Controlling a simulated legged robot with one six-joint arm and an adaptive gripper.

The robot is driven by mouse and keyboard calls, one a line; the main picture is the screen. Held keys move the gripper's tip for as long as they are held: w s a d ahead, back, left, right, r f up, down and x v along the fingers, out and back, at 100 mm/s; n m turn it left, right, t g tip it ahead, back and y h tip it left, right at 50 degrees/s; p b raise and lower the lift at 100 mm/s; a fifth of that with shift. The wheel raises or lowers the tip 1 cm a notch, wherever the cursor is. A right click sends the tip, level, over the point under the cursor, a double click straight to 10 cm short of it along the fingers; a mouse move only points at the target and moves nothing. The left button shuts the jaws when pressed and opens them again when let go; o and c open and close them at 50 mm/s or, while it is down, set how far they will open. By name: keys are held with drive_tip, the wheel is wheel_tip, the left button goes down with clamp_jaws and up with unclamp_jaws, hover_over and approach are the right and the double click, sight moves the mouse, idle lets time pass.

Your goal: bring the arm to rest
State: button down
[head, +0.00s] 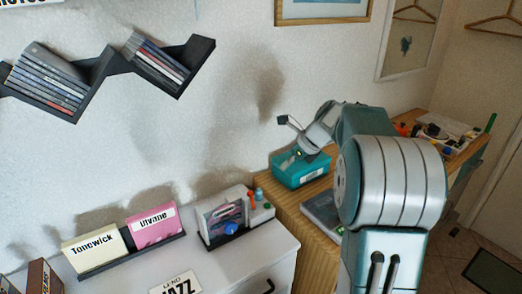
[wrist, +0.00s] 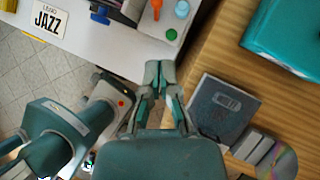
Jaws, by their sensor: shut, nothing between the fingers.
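My gripper (wrist: 160,74) shows in the wrist view with its two fingers closed together and nothing between them. It hangs over the gap between the white cabinet (wrist: 110,40) and the wooden desk (wrist: 207,70). In the head view, my arm is folded, with its wrist end above and in front of the teal box (head: 302,176). The fingertips are small and hard to make out there. The gripper touches nothing that I can see.
A dark case (wrist: 222,108) and a shiny disc (wrist: 278,163) lie on the desk. The cabinet carries a disc holder (head: 226,218) and label boxes, Tonewick (head: 93,247) and Ulvane (head: 152,223). A black zigzag shelf (head: 108,68) with cases hangs on the wall.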

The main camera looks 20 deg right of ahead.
drive_tip(key=s+a+r+n+h, duration=0.1)
drive_tip(key=s+a+r+n, duration=0.2)
drive_tip(key=s+a+n, duration=0.4)
drive_tip(key=s+a+r+n+h, duration=0.2)
drive_tip(key=s+a+n, duration=0.4)
drive_tip(key=s+n, duration=0.1)
drive_tip(key=s+a+f+n+h, duration=0.1)
drive_tip(key=s+a+n, duration=0.1)
drive_tip(key=s+n, duration=0.5)
drive_tip(key=s+a+f+n+t+h, duration=0.1)
drive_tip(key=s+a+f+n, duration=0.1)
drive_tip(key=s+n, duration=0.5)
drive_tip(key=shift+s+a+f+n, duration=0.15)
drive_tip(key=shift+s+n, duration=0.25)
drive_tip(key=shift+s, duration=0.15)
